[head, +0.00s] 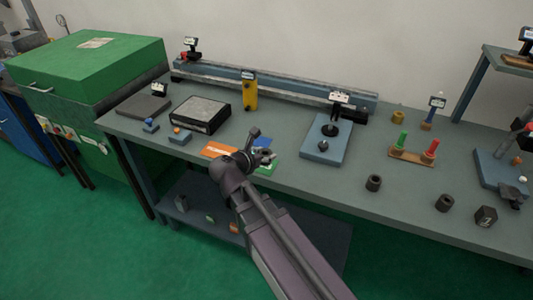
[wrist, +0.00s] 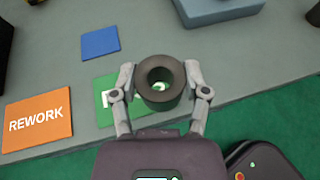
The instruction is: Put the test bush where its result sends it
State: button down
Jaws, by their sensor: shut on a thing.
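My gripper (wrist: 161,90) is shut on a dark grey, hollow, ring-like test bush (wrist: 160,72), its bore facing the wrist camera. Beneath it in the wrist view is a green plate (wrist: 112,112) whose white lettering is mostly hidden by the bush. I cannot tell whether the bush touches that plate. An orange plate marked REWORK (wrist: 37,122) lies to the left. In the head view my gripper (head: 262,155) is at the bench's front edge, over the green plate (head: 268,168), with the orange plate (head: 218,150) just left.
A blue square (wrist: 100,43) lies behind the green plate. On the bench (head: 330,180), a blue base with a post (head: 325,140) stands to the right.

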jog(key=shift+a, duration=0.1)
dwell(0.3)
jog(key=shift+s+a, duration=0.15)
jog(key=shift+a, duration=0.45)
jog(key=s+a, duration=0.4)
jog(key=a, duration=0.4)
jog(key=shift+s+a+r, duration=0.15)
jog(key=shift+a+r, duration=0.05)
jog(key=shift+a, duration=0.15)
jog(key=b, duration=0.1)
send_over(218, 151)
jog(key=shift+f, duration=0.8)
jog(key=shift+f+b, duration=1.75)
jog(key=shift+b, duration=0.15)
jog(key=shift+d+f, duration=0.1)
jog(key=shift+f, duration=0.1)
